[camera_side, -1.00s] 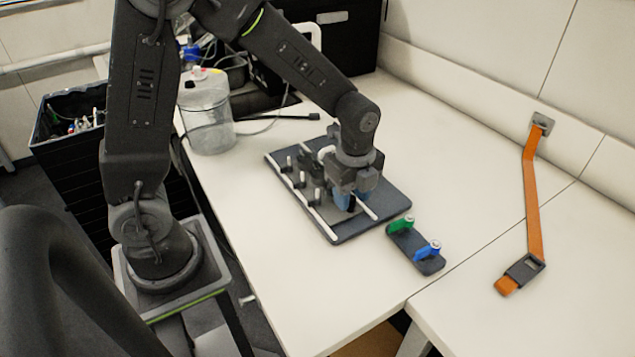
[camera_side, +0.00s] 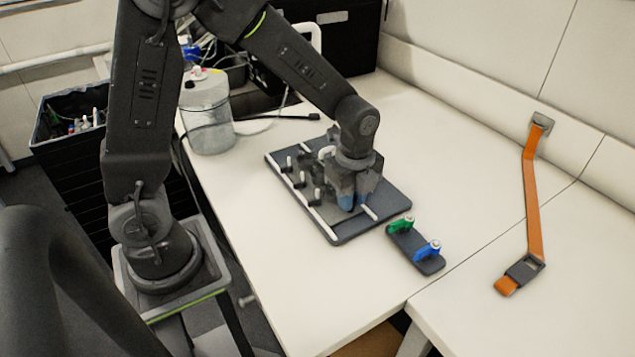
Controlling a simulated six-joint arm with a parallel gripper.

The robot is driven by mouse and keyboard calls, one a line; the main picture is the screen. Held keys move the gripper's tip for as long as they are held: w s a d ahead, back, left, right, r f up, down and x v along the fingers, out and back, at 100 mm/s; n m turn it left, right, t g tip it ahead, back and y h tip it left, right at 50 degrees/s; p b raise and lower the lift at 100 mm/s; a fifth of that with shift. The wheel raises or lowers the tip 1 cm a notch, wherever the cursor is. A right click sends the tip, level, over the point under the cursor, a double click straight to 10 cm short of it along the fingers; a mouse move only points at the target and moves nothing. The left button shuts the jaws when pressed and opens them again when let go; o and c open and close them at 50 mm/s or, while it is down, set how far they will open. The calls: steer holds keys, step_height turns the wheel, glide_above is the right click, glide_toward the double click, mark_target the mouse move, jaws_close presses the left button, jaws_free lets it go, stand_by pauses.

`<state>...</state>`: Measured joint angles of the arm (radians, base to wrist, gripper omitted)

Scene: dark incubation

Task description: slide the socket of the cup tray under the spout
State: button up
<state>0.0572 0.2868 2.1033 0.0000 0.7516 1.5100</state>
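A dark flat board (camera_side: 392,195) lies on the white table, with white rails and several small black posts with white tops along its left side. My gripper (camera_side: 349,208) points down over the front half of the board, its blue fingertips low at the surface between the rails. A grey plate, perhaps the cup tray (camera_side: 325,205), shows partly beside the fingers. The gripper hides most of it, so I cannot make out its socket. A white curved piece, perhaps the spout (camera_side: 326,153), stands behind the gripper. I cannot tell whether the fingers hold anything.
A small dark block (camera_side: 415,250) with a green and a blue valve-like piece lies right of the board. An orange strap (camera_side: 532,205) lies at right. The table's front is clear.

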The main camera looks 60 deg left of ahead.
mark_target(317, 181)
steer(key=shift+a, duration=1.55)
steer(key=shift+a, duration=1.55)
steer(key=o, duration=0.5)
